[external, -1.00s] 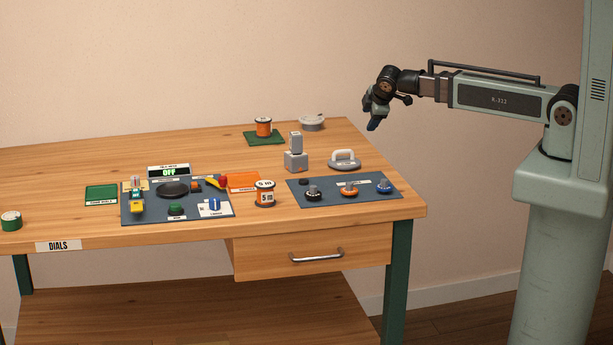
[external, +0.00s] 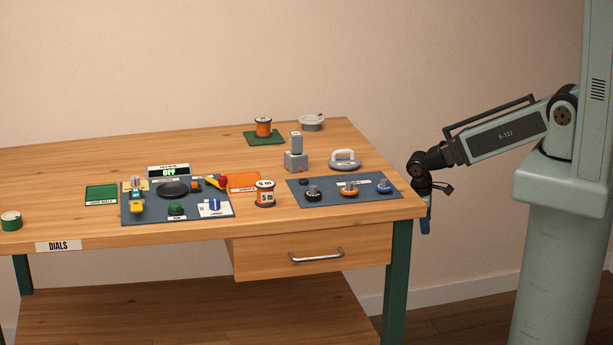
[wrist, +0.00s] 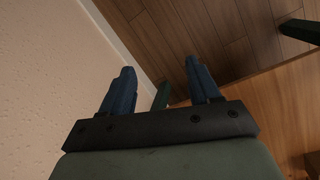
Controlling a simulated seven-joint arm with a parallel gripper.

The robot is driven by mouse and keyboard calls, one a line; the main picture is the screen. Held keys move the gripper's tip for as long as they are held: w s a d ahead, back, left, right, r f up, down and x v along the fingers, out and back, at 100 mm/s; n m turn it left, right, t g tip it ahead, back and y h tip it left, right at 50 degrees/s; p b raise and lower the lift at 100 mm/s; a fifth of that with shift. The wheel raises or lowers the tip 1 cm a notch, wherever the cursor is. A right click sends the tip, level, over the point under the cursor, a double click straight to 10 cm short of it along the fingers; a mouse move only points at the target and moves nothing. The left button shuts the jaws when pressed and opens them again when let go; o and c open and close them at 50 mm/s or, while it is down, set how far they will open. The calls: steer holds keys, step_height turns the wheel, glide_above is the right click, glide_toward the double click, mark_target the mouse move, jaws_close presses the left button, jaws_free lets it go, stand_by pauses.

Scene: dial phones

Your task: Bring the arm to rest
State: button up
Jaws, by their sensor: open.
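My gripper (external: 426,226) hangs pointing down just off the right end of the workbench (external: 90,163), beside the table's right corner in the external view. In the wrist view my gripper (wrist: 158,85) shows two blue fingers spread apart with nothing between them. The gripper is open and empty. My arm slopes down to the left from its column.
A blue mat (external: 330,199) with several dials lies near the bench's right end. A grey handled object (external: 345,160) stands behind it. A drawer (external: 310,250) is under the top. In the wrist view the floor (wrist: 200,35) lies beyond the fingers.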

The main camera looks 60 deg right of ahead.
steer(key=s+a+f+m+g, duration=0.1)
steer(key=s+f+g, duration=0.1)
steer(key=s, duration=0.6)
steer(key=s+a+f+m+g+y, duration=0.1)
steer(key=s+f, duration=0.4)
steer(key=s, duration=0.2)
steer(key=s+a+f+m+g+y, duration=0.1)
steer(key=s+a+f+m+g, duration=0.1)
steer(key=s, duration=0.6)
steer(key=shift+s+f+g, duration=0.3)
steer(key=shift+f, duration=0.6)
